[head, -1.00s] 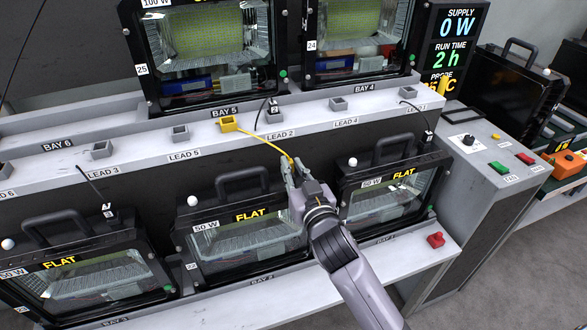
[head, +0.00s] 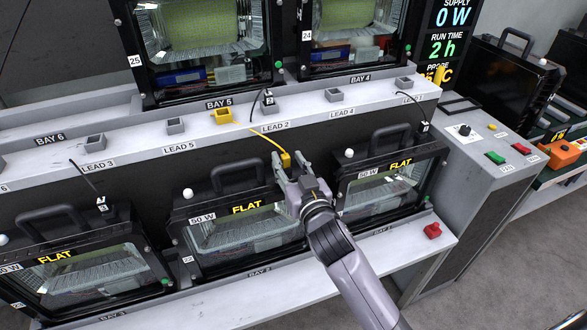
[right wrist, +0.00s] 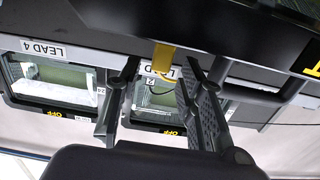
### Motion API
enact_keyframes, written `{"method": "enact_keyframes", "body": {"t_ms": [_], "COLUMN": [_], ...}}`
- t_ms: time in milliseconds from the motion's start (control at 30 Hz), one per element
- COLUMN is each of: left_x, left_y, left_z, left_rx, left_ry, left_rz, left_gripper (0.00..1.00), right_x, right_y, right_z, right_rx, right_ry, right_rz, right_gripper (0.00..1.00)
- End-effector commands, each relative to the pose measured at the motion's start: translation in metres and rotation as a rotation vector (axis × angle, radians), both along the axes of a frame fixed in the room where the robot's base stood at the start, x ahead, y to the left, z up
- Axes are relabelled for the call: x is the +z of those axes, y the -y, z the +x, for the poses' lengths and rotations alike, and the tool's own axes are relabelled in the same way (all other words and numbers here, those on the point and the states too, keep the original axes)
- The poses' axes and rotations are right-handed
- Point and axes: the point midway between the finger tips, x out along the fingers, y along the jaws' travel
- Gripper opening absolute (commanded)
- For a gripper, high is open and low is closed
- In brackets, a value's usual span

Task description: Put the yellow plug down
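The yellow plug (head: 285,160) hangs on its yellow lead (head: 266,137) below the front edge of the grey shelf, in front of the dark panel between two lower housings. My right gripper (head: 290,165) is open around it, with one finger on each side. In the right wrist view the plug (right wrist: 163,58) shows between the spread fingertips (right wrist: 160,72), with a gap on both sides. A yellow socket (head: 222,117) sits on the shelf to the left and looks empty. My left gripper is not in view.
Lower housings stand close below, one (head: 240,235) left of my gripper and one (head: 385,190) right of it, both with raised handles. A black lead (head: 267,97) rests near the yellow socket. A red knob (head: 432,230) sits on the lower ledge. Grey sockets (head: 333,95) line the shelf.

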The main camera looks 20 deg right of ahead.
Motion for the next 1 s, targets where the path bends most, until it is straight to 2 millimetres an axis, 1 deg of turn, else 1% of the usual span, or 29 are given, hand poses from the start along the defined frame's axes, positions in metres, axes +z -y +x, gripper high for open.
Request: {"method": "enact_keyframes", "body": {"t_ms": [100, 133, 200, 400, 500, 600, 700, 800, 1000], "left_x": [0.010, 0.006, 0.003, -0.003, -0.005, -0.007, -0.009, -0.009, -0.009], "left_y": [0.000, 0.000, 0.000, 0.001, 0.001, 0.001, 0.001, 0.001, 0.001], "left_z": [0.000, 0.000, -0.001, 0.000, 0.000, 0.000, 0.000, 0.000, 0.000], "left_rx": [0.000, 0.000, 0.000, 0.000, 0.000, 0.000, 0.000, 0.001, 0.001], "left_ry": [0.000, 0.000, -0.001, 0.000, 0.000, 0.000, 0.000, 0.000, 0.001], "left_rz": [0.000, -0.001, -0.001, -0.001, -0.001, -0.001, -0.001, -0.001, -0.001], "left_gripper": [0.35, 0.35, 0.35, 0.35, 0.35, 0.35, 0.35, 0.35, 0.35], "right_x": [0.016, 0.011, 0.008, 0.008, 0.008, 0.009, 0.009, 0.010, 0.011], "right_y": [0.000, 0.000, 0.000, 0.002, 0.003, 0.003, 0.004, 0.004, 0.004], "right_z": [0.000, -0.005, -0.019, -0.065, -0.085, -0.101, -0.111, -0.117, -0.120], "right_rx": [0.002, 0.002, 0.001, -0.001, -0.001, 0.000, 0.000, 0.000, -0.001], "right_ry": [0.004, 0.000, -0.002, -0.001, -0.001, 0.000, 0.001, 0.001, 0.002], "right_rz": [-0.003, -0.001, 0.001, 0.002, 0.002, 0.002, 0.002, 0.001, 0.000], "right_gripper": [0.36, 0.36, 0.36, 0.36, 0.36, 0.36, 0.36, 0.36, 0.36]}}
